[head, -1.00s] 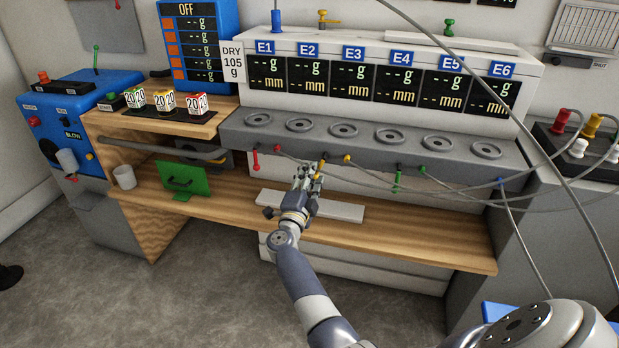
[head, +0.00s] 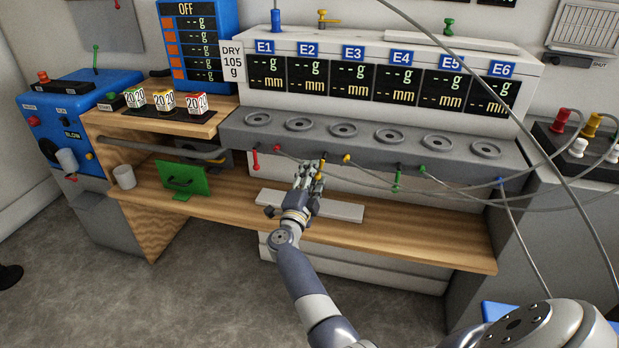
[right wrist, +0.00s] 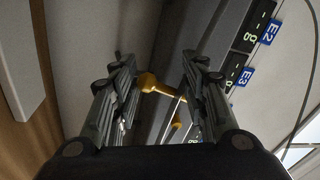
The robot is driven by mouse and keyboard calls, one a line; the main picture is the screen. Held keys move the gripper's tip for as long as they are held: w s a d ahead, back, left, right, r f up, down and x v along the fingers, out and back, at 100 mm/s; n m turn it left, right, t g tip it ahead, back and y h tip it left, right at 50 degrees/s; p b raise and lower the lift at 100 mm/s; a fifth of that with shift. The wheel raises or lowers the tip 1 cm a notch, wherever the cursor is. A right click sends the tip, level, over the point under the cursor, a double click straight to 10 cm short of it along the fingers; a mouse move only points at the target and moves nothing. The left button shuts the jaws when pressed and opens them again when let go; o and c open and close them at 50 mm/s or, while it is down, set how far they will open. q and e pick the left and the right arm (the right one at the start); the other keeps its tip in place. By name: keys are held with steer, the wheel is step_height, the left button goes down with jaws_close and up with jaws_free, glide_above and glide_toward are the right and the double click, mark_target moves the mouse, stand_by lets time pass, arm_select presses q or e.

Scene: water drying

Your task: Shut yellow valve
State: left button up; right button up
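A yellow valve (right wrist: 152,83) with a thin handle shows in the right wrist view, between the fingers of my right gripper (right wrist: 163,75). The fingers stand apart, with the yellow handle across the gap. I cannot tell whether a finger touches it. In the head view my right gripper (head: 311,168) is below the front of the grey shelf, under E2 and E3, and hides most of that valve. Another yellow valve (head: 346,158) is just to its right, and a yellow piece (right wrist: 176,126) also shows in the wrist view. My left gripper is not in view.
Red valves (head: 255,158) are to the left and green ones (head: 397,178) to the right under the shelf (head: 365,150). Thin grey hoses run to the right. A white board (head: 340,208) lies on the wooden bench (head: 430,245) below my gripper.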

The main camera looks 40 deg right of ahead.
steer(key=shift+o, duration=1.3)
steer(key=shift+s+d+r, duration=0.2)
steer(key=shift+s+d, duration=0.05)
steer(key=shift+d, duration=0.3)
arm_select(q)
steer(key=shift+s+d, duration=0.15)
arm_select(e)
steer(key=shift+a, duration=0.25)
steer(key=shift+a, duration=0.1)
